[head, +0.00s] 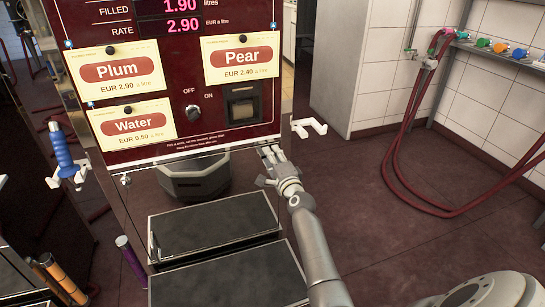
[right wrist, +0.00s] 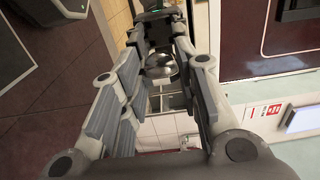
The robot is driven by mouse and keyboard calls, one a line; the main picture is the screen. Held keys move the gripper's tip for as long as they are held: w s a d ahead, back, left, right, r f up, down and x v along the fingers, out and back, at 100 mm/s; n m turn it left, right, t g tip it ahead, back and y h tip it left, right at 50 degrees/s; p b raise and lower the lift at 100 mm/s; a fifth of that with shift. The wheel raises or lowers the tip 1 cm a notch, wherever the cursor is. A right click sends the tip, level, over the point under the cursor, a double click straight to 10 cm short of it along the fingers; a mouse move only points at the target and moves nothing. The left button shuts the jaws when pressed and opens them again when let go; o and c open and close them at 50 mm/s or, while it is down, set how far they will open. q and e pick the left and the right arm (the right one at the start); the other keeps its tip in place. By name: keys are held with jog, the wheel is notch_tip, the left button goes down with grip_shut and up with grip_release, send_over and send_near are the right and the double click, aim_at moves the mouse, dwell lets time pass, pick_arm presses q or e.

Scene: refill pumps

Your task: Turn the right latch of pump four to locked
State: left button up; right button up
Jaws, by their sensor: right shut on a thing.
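The pump (head: 150,50) has a dark red front panel with Plum, Pear and Water cards; no pump number is readable. A small silver latch (head: 125,180) shows at the panel's lower left. My right gripper (head: 268,153) is at the panel's lower right edge and covers the latch there in the head view. In the right wrist view its fingers (right wrist: 167,48) are closed around a small silver round knob, the right latch (right wrist: 160,66). Its turn position cannot be told. My left gripper is not in view.
Two dark steps (head: 215,225) stand below the panel. A white holder (head: 308,127) sticks out at the pump's right side. A blue-handled nozzle (head: 62,150) hangs at the left. A red hose (head: 398,160) loops by the tiled wall. Floor at right is open.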

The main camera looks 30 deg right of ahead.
dwell(0.3)
jog(key=o, duration=1)
jog(key=shift+s, duration=0.1)
jog(key=v, duration=1.1)
jog(key=shift+s, duration=0.4)
